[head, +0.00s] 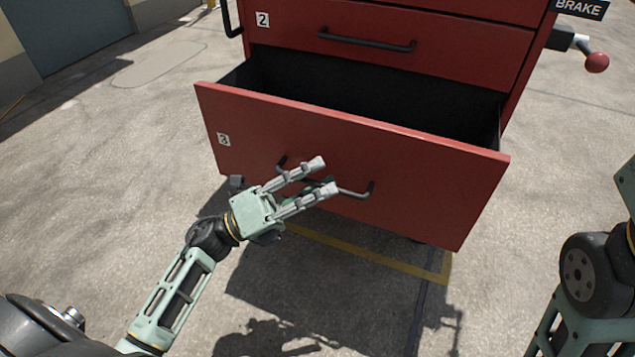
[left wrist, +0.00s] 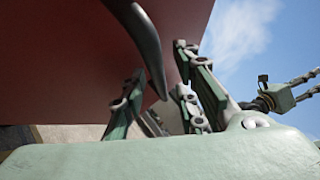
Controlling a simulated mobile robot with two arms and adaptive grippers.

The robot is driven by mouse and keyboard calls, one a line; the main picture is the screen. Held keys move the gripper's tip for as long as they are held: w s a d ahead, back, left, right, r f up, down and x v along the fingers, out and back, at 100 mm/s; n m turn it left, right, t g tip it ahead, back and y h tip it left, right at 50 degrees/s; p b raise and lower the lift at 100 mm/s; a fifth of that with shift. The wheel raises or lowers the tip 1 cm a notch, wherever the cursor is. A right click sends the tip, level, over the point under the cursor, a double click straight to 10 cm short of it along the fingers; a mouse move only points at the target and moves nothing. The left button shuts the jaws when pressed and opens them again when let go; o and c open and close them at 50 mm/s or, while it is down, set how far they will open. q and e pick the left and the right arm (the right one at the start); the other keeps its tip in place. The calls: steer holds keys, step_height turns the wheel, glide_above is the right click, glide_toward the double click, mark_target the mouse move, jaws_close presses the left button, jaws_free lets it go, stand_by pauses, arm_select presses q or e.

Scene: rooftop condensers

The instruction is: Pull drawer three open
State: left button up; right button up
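Drawer three (head: 400,170), a red drawer with a white "3" label (head: 223,140), stands pulled well out of the red cabinet, its dark inside showing. Its black bar handle (head: 357,193) is partly hidden behind my left gripper (head: 322,176). That gripper is in front of the drawer face at the handle, with its two fingers spread apart. In the left wrist view the handle (left wrist: 148,48) passes between the spread fingers of the gripper (left wrist: 160,72); I cannot tell whether they touch it.
Drawer two (head: 390,55) above is shut, with its own handle (head: 367,43). A brake lever with a red knob (head: 597,62) and a "BRAKE" sign (head: 581,8) are at the cabinet's right. Concrete floor (head: 110,180) is clear on the left. A yellow line (head: 370,255) runs beneath the drawer.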

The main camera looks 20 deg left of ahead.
arm_select(q)
steer(key=v, duration=1.2)
